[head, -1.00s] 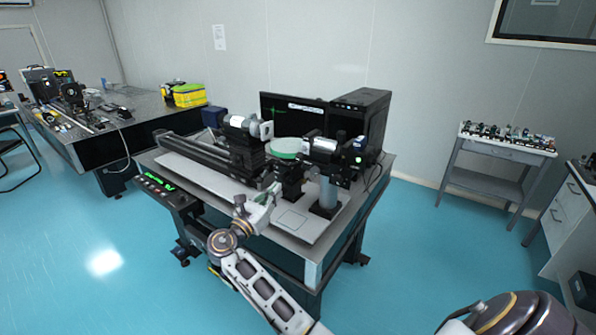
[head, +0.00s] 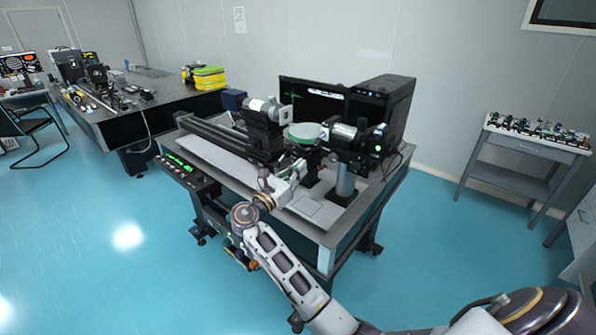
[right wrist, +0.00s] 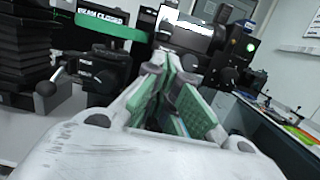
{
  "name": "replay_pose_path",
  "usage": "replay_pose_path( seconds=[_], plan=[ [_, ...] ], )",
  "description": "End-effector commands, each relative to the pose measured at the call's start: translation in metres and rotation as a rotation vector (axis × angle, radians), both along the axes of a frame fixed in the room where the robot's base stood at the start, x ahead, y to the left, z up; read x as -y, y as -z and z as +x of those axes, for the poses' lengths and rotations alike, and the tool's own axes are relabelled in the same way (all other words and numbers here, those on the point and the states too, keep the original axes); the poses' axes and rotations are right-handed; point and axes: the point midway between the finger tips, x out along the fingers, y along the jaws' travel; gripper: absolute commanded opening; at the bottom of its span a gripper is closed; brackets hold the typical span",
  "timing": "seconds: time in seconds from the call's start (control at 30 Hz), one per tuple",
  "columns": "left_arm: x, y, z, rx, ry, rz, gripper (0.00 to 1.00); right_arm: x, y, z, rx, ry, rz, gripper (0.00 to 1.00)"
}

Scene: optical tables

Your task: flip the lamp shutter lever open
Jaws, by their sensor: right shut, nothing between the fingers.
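The lamp (head: 343,132) is a pale cylinder with black housing at the right of the optical table (head: 208,150); its green light (right wrist: 250,47) shows in the right wrist view. A black round knob (right wrist: 228,76) sits below that light, but I cannot tell whether it is the shutter lever. A panel reading "BEAM CLOSED" (right wrist: 101,16) is at upper left. My right gripper (head: 297,168) is over the table's front part, in front of the lamp. In the wrist view its fingers (right wrist: 168,75) are shut and empty, pointing at the lamp mount; contact cannot be told.
A green-topped round disc (head: 303,131) stands left of the lamp. Another black ball knob (right wrist: 45,88) is at left in the wrist view. A control panel (head: 185,172) lines the table's left edge. Floor in front is clear.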

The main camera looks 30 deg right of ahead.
Motion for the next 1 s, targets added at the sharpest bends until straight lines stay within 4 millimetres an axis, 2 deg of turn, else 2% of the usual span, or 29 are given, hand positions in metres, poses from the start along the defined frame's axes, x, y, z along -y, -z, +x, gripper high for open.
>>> replay_pose_path(
  seconds=[0.5, 0.7, 1.0],
  plan=[
    [0.012, -0.01, -0.004, -0.005, -0.001, -0.013, 0.48, 0.058, -0.014, 0.024, 0.001, 0.0, -0.002, 0.0],
    [0.02, -0.011, -0.007, -0.009, -0.002, -0.021, 0.48, 0.07, -0.015, 0.029, 0.0, 0.0, 0.0, 0.0],
    [0.024, -0.011, -0.007, -0.009, -0.003, -0.025, 0.48, 0.072, -0.015, 0.03, 0.0, -0.001, 0.0, 0.0]
  ],
)
